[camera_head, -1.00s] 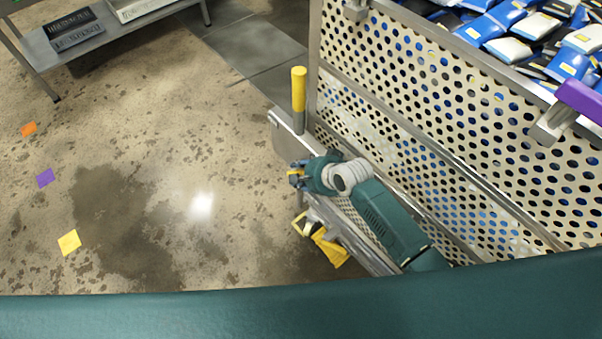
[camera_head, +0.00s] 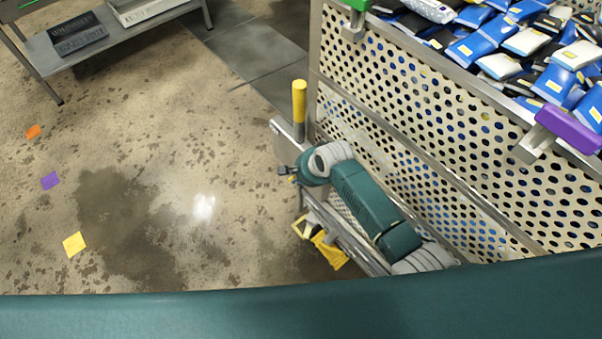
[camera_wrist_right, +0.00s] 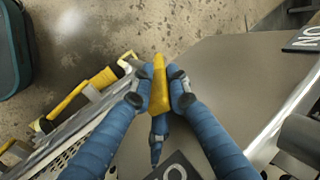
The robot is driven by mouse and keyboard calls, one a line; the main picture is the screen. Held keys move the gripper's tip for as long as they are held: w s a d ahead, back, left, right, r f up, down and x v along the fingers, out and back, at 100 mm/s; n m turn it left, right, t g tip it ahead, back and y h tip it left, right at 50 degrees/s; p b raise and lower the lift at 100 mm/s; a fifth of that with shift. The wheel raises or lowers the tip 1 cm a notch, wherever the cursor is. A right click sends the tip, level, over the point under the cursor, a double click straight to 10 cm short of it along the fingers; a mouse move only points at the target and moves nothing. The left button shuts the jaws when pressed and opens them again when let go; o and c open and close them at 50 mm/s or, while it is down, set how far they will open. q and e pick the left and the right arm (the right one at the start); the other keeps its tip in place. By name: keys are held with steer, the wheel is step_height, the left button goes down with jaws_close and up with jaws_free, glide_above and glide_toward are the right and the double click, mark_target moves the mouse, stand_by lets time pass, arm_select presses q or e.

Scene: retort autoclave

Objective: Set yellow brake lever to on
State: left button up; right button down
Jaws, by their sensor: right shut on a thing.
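The yellow brake lever (camera_wrist_right: 159,88) stands over a grey plate (camera_wrist_right: 215,75) in the right wrist view. My right gripper (camera_wrist_right: 160,92) is shut on it, one blue finger on each side. A dark label reading "ON" (camera_wrist_right: 305,40) is at the plate's far right; another dark label (camera_wrist_right: 175,172), partly cut off, is at the bottom. In the head view my right gripper (camera_head: 289,173) is at the cart's near corner, below a yellow and grey post (camera_head: 299,105); the lever is mostly hidden there. My left gripper is not in view.
A perforated cart (camera_head: 430,120) filled with blue and white pouches (camera_head: 530,40) stands at the right. Yellow parts (camera_head: 328,250) sit low beside its frame. A low metal table (camera_head: 120,30) is at the upper left. The floor between has coloured markers and is otherwise clear.

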steer(key=shift+w+a+g+h, duration=0.2)
steer(key=shift+a+g+h, duration=0.15)
steer(key=shift+g, duration=0.25)
steer(key=shift+a+g, duration=0.1)
steer(key=shift+g, duration=0.2)
steer(key=c, duration=1.6)
jaws_free()
steer(key=shift+r, duration=0.1)
steer(key=shift+w+r, duration=0.1)
steer(key=shift+r, duration=0.05)
steer(key=shift+r, duration=0.3)
steer(key=v, duration=1.1)
steer(key=shift+s+a, duration=0.1)
steer(key=shift+s, duration=0.2)
